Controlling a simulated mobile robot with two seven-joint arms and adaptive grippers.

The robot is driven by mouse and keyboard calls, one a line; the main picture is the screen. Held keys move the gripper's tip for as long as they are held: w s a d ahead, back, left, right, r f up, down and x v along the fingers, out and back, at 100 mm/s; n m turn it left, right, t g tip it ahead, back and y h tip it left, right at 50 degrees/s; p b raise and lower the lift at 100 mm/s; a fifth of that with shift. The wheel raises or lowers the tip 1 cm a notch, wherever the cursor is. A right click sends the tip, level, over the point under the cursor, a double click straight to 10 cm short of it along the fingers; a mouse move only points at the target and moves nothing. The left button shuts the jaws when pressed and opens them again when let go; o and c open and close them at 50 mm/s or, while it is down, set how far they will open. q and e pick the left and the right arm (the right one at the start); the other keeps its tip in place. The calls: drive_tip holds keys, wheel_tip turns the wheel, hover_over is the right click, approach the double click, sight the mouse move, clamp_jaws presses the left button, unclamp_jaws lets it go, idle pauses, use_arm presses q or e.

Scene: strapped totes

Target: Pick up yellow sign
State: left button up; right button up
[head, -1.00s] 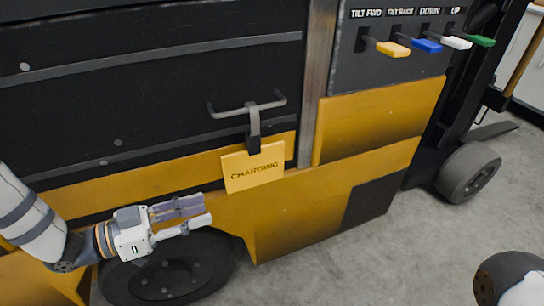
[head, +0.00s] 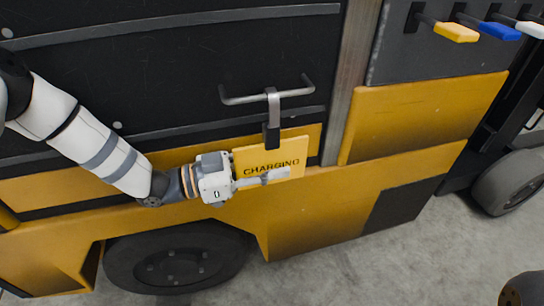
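The yellow sign (head: 283,152), lettered CHARGING, hangs by a grey hook (head: 273,108) from a bar handle (head: 240,100) on the dark side of a forklift. My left gripper (head: 262,170) is at the sign's left edge. One pale finger lies across the front of the sign, over its lower part. The other finger is hidden, apparently behind the sign, so I cannot tell whether the fingers press on it. My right gripper is out of view.
The forklift's yellow and black body (head: 405,120) fills most of the view. Levers with yellow (head: 456,32) and blue (head: 500,31) knobs stand out at the upper right. A wheel (head: 178,258) is below my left arm. Bare floor (head: 400,255) shows at the lower right.

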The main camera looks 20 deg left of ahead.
sight(272, 147)
use_arm(q)
clamp_jaws()
drive_tip(key=shift+r, duration=0.25)
wheel_tip(272, 147, up, 3)
drive_tip(key=shift+r+p, duration=0.2)
drive_tip(key=shift+p, duration=0.5)
drive_tip(key=s+d, duration=1)
drive_tip(key=s, duration=0.5)
drive_tip(key=shift+f+p, duration=0.2)
drive_tip(key=shift+p, duration=0.2)
